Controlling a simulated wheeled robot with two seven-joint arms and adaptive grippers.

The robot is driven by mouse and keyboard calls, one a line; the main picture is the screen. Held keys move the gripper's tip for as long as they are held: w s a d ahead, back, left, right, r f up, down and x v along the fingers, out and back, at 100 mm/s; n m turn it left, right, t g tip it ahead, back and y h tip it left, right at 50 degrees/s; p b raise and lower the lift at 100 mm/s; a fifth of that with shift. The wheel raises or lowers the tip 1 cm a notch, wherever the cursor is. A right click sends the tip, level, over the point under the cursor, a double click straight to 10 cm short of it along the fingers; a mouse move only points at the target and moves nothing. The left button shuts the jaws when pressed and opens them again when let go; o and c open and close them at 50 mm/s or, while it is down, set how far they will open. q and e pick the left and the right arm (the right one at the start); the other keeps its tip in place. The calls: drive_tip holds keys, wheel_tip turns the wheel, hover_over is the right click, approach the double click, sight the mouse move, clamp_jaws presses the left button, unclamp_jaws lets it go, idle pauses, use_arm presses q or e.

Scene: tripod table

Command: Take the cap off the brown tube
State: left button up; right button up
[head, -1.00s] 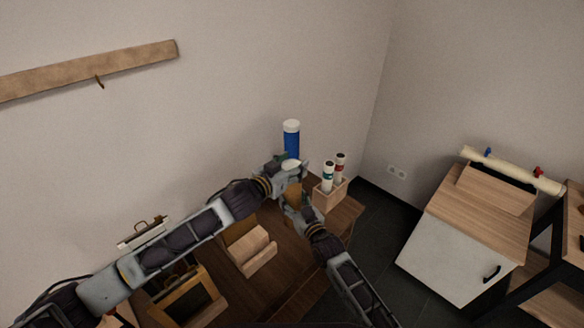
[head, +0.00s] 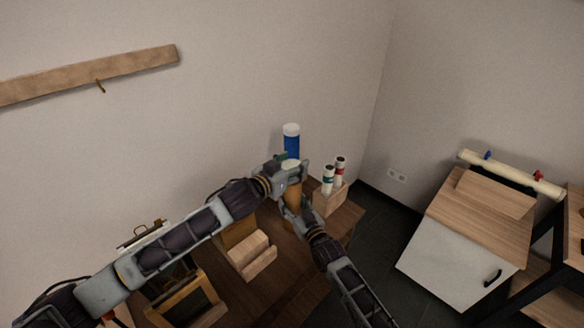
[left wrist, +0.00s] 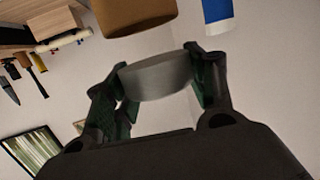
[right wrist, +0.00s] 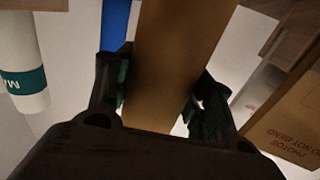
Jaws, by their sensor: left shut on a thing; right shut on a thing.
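The brown tube (head: 293,190) stands roughly upright between my grippers in the head view. My right gripper (head: 297,212) is shut around its body, and the right wrist view shows the tube (right wrist: 172,65) between both fingers. My left gripper (head: 290,172) is above, near the tube's top end. In the left wrist view its fingers are shut on a pale grey cap (left wrist: 155,78). The tube's end (left wrist: 135,15) shows there with a visible gap between it and the cap. In the head view the left gripper largely hides the cap.
A blue tube with a white cap (head: 291,146) stands right behind my grippers. A wooden box (head: 328,201) holding two white tubes is just to the right. A wooden holder (head: 250,254) and a framed piece (head: 187,303) occupy the table's left side. A wall is close behind.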

sight(292, 165)
use_arm(q)
drive_tip(key=shift+r, duration=1.75)
use_arm(e)
drive_tip(key=o, duration=1.5)
drive_tip(key=shift+v, duration=5.95)
drive_tip(key=shift+d+f, duration=0.1)
drive_tip(key=shift+d, duration=0.05)
